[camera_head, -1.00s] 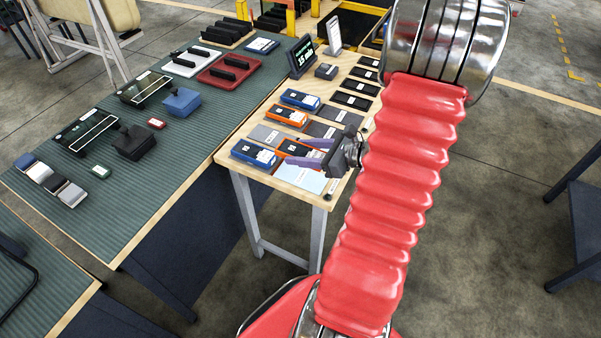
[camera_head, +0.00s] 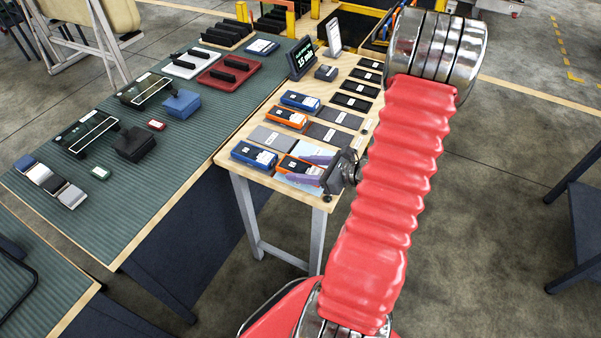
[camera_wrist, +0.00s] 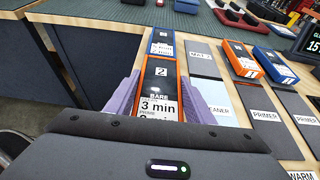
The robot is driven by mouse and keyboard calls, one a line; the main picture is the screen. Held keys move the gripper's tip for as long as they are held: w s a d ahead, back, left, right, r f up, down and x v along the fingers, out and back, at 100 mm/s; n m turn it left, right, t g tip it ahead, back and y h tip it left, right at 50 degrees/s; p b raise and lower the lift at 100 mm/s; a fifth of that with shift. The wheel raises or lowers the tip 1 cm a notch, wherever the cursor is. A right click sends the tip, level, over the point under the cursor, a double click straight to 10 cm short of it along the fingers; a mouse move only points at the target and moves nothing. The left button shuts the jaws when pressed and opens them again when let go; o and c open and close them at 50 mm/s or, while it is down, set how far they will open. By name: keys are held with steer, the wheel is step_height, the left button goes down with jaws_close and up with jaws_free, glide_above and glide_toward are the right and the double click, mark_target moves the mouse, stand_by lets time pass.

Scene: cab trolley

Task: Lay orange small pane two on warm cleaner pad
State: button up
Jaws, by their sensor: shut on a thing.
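The orange-edged small pane (camera_head: 290,164), with a black face, a "2" tag and a "3 min" label, is between the purple fingers of my gripper (camera_head: 296,168). It also shows in the wrist view (camera_wrist: 160,70), gripped on both long sides. The pale blue cleaner pad (camera_head: 311,183) lies at the front end of the wooden table, partly hidden under the pane and fingers. I cannot tell whether the pane touches the pad.
A blue-edged pane (camera_head: 254,154) lies close to the left. Another orange-edged pane (camera_head: 287,117) and a blue-edged one (camera_head: 300,100) lie farther back. Dark primer pads (camera_head: 338,118) run along the right side. A timer display (camera_head: 302,57) stands at the back.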

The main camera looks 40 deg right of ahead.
steer(key=shift+f, duration=0.8)
steer(key=shift+f, duration=0.1)
steer(key=o, duration=1.2)
steer(key=shift+s+d+r, duration=0.2)
steer(key=shift+s+r, duration=0.1)
steer(key=shift+s, duration=0.1)
steer(key=v, duration=1.1)
